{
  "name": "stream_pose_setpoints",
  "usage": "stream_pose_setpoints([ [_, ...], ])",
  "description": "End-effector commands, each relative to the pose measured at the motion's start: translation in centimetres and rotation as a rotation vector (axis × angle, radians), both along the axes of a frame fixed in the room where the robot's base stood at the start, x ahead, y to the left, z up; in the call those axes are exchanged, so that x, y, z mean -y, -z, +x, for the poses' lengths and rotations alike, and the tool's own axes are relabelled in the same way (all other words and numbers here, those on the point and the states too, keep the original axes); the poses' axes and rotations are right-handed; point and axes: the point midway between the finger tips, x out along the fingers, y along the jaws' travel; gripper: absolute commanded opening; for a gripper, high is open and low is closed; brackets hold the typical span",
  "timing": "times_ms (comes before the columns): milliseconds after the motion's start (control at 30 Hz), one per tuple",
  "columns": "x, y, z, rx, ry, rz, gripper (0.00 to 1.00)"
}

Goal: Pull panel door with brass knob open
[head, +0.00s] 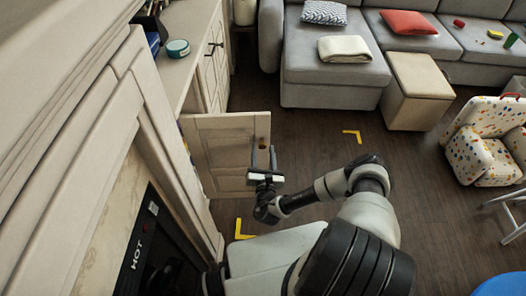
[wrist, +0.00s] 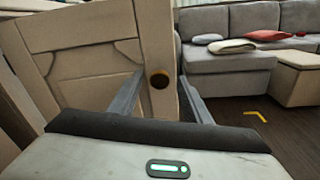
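The cream panel door (head: 212,150) stands swung out from the cabinet front in the head view, at a wide angle to it. Its round brass knob (head: 262,141) is near its free edge. In the wrist view the door (wrist: 85,75) fills the left half, and the dark-faced knob (wrist: 159,81) shows between my fingers. My gripper (head: 263,152) is open, with one finger on each side of the knob in the picture. No finger is seen closed on it. Whether either finger touches the door or knob, I cannot tell.
A dark appliance marked HOT (head: 138,245) is in the unit at lower left. A grey sofa (head: 325,75), a beige ottoman (head: 415,90) and a spotted chair (head: 485,145) stand beyond. Yellow corner marks (head: 353,134) lie on the floor.

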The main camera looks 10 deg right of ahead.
Motion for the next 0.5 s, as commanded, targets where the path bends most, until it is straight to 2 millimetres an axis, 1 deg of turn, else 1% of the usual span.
stream_pose_setpoints([
  [200, 0.0, 0.0, 0.0, 0.000, 0.000, 0.000, 0.44],
  [300, -0.1, 0.0, -0.4, -0.001, -0.001, 0.000, 0.44],
  [367, -0.3, 0.0, -0.9, -0.001, -0.002, 0.000, 0.44],
  [467, -0.6, 0.0, -2.5, -0.001, -0.002, 0.001, 0.44],
  [500, -0.7, 0.0, -3.3, -0.003, -0.004, 0.002, 0.44],
])
